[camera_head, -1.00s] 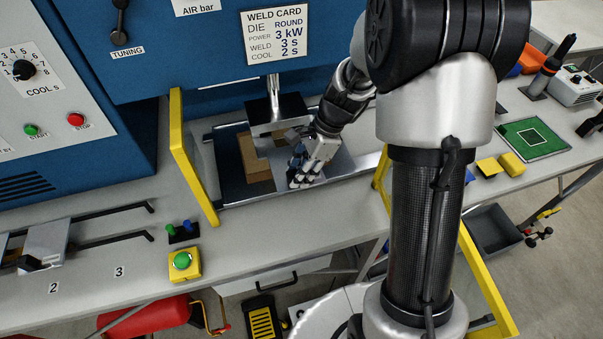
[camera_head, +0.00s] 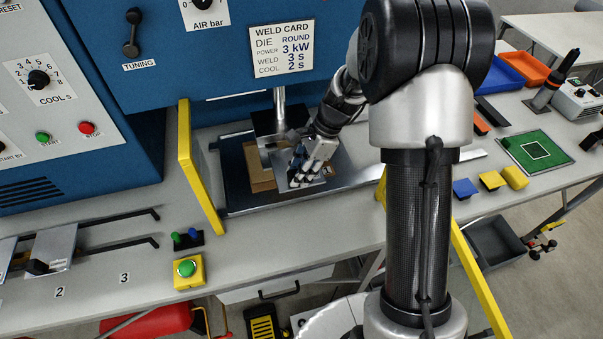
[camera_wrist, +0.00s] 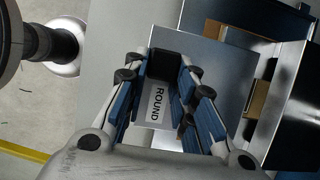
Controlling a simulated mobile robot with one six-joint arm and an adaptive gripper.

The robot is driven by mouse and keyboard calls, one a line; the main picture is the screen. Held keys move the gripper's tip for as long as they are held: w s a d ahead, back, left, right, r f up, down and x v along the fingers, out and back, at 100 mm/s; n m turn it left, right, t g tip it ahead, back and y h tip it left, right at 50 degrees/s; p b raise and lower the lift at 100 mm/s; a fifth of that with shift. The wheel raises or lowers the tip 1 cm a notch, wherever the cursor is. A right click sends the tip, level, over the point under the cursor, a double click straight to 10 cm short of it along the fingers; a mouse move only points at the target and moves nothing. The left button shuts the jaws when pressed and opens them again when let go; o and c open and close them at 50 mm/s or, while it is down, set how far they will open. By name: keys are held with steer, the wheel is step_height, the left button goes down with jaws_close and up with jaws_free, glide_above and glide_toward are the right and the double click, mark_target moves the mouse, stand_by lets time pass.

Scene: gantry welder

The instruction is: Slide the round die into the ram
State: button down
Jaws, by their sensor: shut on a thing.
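My gripper (camera_head: 303,172) is over the press bed, at the front right of the ram (camera_head: 279,112), a bright steel rod with a block at its lower end. In the wrist view, my gripper (camera_wrist: 170,100) is shut on the black grip of the round die (camera_wrist: 212,62), a flat silver plate with a white label reading ROUND. The die (camera_head: 338,176) also shows in the head view, partly hidden by my fingers. Steel faces, likely of the ram (camera_wrist: 285,100), stand close to the plate's right edge. I cannot tell whether the die is in the ram's slot.
A tan block (camera_head: 256,165) lies on the bed under the ram. Yellow guards stand left (camera_head: 198,165) and right of the bed. A weld card (camera_head: 281,47) reads ROUND. A green mat (camera_head: 535,152) lies right.

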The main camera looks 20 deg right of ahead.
mark_target(284, 149)
steer(key=shift+w+p, duration=0.45)
steer(key=shift+w, duration=0.75)
steer(key=shift+f, duration=0.2)
stand_by(0.7)
steer(key=shift+w, duration=0.15)
steer(key=shift+w+p, duration=1.75)
steer(key=shift+w, duration=3.35)
steer(key=c, duration=1.2)
jaws_free()
steer(key=shift+c, duration=0.2)
